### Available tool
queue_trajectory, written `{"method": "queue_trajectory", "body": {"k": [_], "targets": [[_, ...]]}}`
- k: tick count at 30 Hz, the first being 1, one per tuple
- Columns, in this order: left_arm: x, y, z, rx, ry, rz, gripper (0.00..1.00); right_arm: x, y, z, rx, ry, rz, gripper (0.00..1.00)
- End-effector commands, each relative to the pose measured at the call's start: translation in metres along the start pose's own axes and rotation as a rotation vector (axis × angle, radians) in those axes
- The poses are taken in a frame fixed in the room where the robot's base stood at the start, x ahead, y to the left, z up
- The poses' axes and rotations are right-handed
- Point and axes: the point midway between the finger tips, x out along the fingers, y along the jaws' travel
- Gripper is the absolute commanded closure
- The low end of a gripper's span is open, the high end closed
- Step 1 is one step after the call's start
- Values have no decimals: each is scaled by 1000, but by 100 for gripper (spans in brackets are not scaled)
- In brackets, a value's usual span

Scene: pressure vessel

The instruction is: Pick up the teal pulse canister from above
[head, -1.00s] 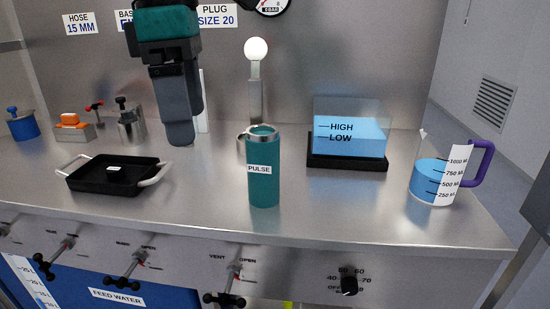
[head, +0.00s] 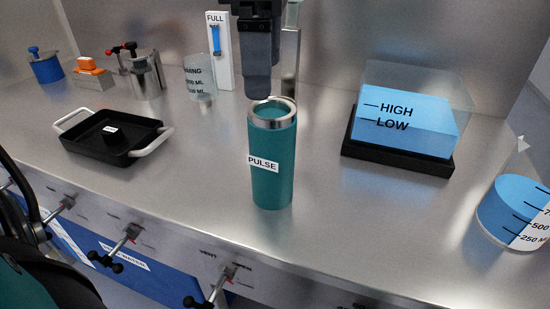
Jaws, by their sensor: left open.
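The teal pulse canister (head: 272,178) stands upright on the steel counter, with a steel rim around its top and a white PULSE label. My left gripper (head: 258,92) comes down from the top of the head view, with its fingers pointing downward just above the canister's rim in the picture. It is open and holds nothing visible. The gap between its fingers is hard to see from this side, and its exact distance to the canister cannot be told. My right gripper is not in view.
A black tray (head: 80,153) with pale handles lies left on the steel counter (head: 200,170). Right are a blue tank (head: 410,118) on a black base and a measuring jug (head: 505,208). Behind stand a clear beaker (head: 199,80) and a FULL gauge (head: 222,60). Valve handles (head: 130,233) line the front.

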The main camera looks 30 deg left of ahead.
Motion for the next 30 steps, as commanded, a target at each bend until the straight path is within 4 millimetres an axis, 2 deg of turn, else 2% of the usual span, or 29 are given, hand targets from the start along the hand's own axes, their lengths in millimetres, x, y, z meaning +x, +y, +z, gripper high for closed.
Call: {"method": "queue_trajectory", "body": {"k": [1, 3, 10, 18, 22, 28, 30], "targets": [[12, 0, 0, 1, 1, -2, 0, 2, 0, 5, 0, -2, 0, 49], [22, 0, 0, 0, 0, -2, 0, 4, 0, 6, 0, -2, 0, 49], [38, 1, 2, 0, 0, -1, 0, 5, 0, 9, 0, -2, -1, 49], [77, 4, 8, -1, 0, -2, 0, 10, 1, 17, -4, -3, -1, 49], [84, 4, 8, -1, 0, 1, 0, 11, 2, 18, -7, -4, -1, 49], [84, 4, 8, -2, -1, 2, 0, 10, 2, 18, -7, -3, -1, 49], [83, 4, 8, -2, -1, 2, 6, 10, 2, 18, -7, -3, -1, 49]]}}
